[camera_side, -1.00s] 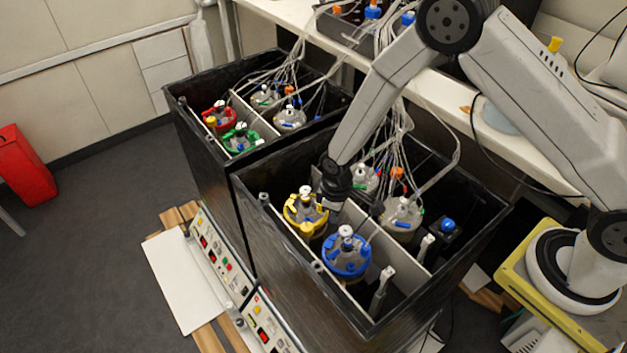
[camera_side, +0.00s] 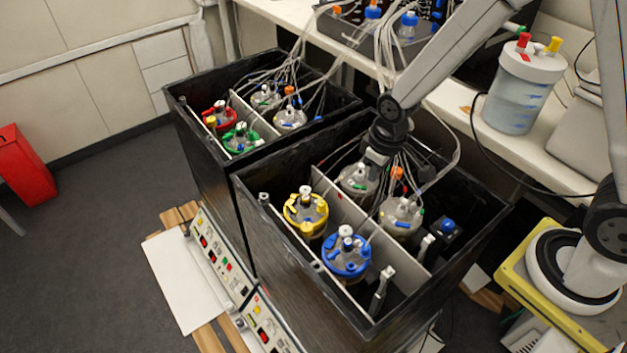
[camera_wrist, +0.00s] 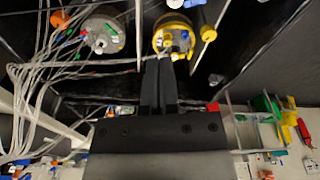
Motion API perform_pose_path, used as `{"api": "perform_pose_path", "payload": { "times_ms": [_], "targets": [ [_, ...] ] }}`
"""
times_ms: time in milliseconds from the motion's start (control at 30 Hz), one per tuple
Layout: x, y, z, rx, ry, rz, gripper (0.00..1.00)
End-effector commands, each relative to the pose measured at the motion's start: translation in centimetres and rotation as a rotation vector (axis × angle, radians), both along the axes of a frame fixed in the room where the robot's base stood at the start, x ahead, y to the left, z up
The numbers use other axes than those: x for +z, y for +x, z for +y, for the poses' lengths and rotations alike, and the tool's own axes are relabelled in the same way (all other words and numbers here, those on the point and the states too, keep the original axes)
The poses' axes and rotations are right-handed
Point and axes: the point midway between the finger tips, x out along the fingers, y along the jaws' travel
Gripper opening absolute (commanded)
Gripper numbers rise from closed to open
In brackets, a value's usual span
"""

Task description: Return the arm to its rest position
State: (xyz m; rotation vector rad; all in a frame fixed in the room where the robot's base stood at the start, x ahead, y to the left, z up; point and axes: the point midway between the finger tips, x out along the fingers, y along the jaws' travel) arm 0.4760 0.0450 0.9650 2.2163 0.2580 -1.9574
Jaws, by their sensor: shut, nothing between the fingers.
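My gripper (camera_side: 376,162) is over the back part of the nearer black shaker box (camera_side: 300,268), above the back bioreactors, with its fingers pointing down. In the wrist view my gripper (camera_wrist: 158,62) shows its two dark fingers side by side and shut, with nothing held. The yellow-topped bioreactor (camera_side: 306,212) and the blue-topped bioreactor (camera_side: 347,255) stand at the front of the box. A grey-topped bioreactor (camera_side: 357,182) stands beneath my gripper, partly hidden by it; another grey-topped bioreactor (camera_side: 401,216) is to its right.
A second black box (camera_side: 208,175) holds red- and green-topped bioreactors. Pale tubes (camera_side: 388,45) rise from both boxes to the bench behind. A white-lidded container (camera_side: 517,85) stands on the bench. Control panels (camera_side: 218,257) line the front. The space above the box's front right is clear.

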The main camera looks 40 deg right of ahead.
Motion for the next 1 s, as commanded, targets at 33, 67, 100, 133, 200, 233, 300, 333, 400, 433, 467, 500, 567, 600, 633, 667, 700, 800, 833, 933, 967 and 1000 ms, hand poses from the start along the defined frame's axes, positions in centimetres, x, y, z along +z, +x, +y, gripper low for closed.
{"api": "perform_pose_path", "payload": {
  "times_ms": [33,67,100,133,200,233,300,333,400,433,467,500,567,600,633,667,700,800,833,933,967,1000],
  "targets": [
    [1.0,-0.6,-0.5,-0.023,0.003,-0.013,0.0],
    [1.4,-1.0,-0.8,-0.035,0.004,-0.018,0.0],
    [2.1,-1.5,-1.2,-0.052,0.006,-0.026,0.0],
    [2.5,-1.9,-1.4,-0.065,0.008,-0.031,0.0],
    [3.5,-2.9,-2.0,-0.095,0.011,-0.045,0.0],
    [3.8,-3.3,-2.3,-0.107,0.013,-0.05,0.0],
    [4.7,-4.4,-2.8,-0.138,0.016,-0.063,0.0],
    [5.0,-4.8,-3.1,-0.15,0.017,-0.068,0.0],
    [5.7,-5.8,-3.5,-0.176,0.021,-0.08,0.0],
    [5.9,-6.2,-3.7,-0.187,0.022,-0.084,0.0],
    [6.1,-6.5,-3.8,-0.197,0.023,-0.089,0.0],
    [6.3,-7.0,-4.0,-0.208,0.024,-0.093,0.0],
    [6.6,-7.5,-4.2,-0.221,0.026,-0.099,0.0],
    [6.7,-7.8,-4.3,-0.229,0.027,-0.102,0.0],
    [6.7,-8.0,-4.4,-0.233,0.028,-0.104,0.0],
    [6.8,-8.1,-4.4,-0.237,0.028,-0.106,0.0],
    [6.9,-8.3,-4.5,-0.241,0.028,-0.107,0.0],
    [6.9,-8.5,-4.6,-0.246,0.028,-0.107,0.0],
    [6.9,-8.5,-4.6,-0.246,0.028,-0.107,0.0],
    [6.9,-8.5,-4.5,-0.246,0.029,-0.107,0.0],
    [6.9,-8.5,-4.5,-0.246,0.029,-0.107,0.0],
    [6.9,-8.5,-4.5,-0.246,0.029,-0.107,0.0]
  ]
}}
